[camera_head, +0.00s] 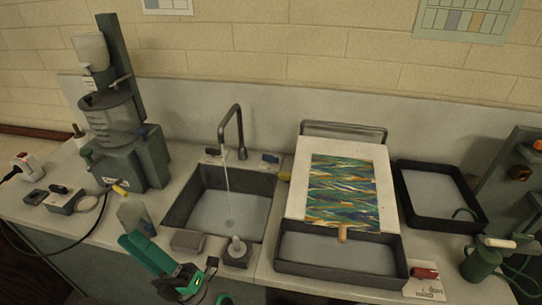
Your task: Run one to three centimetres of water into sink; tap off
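The sink (268,187) is a dark-rimmed rectangular basin set in the counter, left of centre. The tap (239,125) has a dark arched spout over its back part. A thin pale water stream (227,178) runs from the spout into the basin. The sink floor looks pale grey, with a round drain spot showing; the water depth is hard to read.
A grey block (187,240) and a small dark holder (237,253) stand at the sink's front edge. A grey container (134,215) is left of it. A patterned sheet on a white board (296,185) and a dark tray (340,279) are right. A grey machine (150,160) stands left.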

